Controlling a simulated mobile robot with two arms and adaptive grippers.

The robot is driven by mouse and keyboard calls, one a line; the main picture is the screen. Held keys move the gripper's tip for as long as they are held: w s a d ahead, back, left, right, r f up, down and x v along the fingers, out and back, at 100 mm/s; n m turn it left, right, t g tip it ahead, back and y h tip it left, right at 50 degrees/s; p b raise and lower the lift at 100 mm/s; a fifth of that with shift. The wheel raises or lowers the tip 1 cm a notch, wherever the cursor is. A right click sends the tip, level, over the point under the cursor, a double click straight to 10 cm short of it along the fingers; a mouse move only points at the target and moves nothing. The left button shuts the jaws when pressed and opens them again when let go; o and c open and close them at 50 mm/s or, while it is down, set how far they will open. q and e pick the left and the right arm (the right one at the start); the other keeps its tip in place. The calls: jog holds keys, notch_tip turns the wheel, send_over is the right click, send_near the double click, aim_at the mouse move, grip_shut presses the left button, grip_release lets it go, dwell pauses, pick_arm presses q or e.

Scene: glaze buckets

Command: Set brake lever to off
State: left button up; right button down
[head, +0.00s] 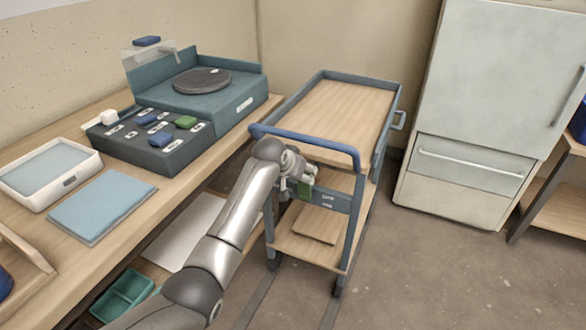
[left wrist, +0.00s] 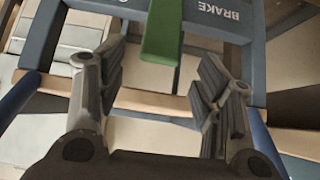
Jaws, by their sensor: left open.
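The green brake lever (head: 305,187) is on the blue-grey front bar of the cart (head: 352,196). In the left wrist view the lever (left wrist: 163,30) hangs down from the bar, left of the printed word BRAKE. My left gripper (head: 303,172) is at the cart's front, close to the lever. In the wrist view its fingers (left wrist: 162,68) are spread apart, with the lever's lower end between and just beyond the tips. Nothing is held. I cannot tell whether a finger touches the lever. The lever's upper end is out of the wrist view. My right gripper is not in view.
The cart's blue push handle (head: 305,138) arches above my gripper. A wooden workbench (head: 150,210) with a control box (head: 150,145) and a turntable unit (head: 205,92) stands left. A pale cabinet (head: 480,100) stands right. Floor between cart and cabinet is clear.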

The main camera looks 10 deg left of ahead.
pick_arm(q)
jog(key=shift+v, duration=2.75)
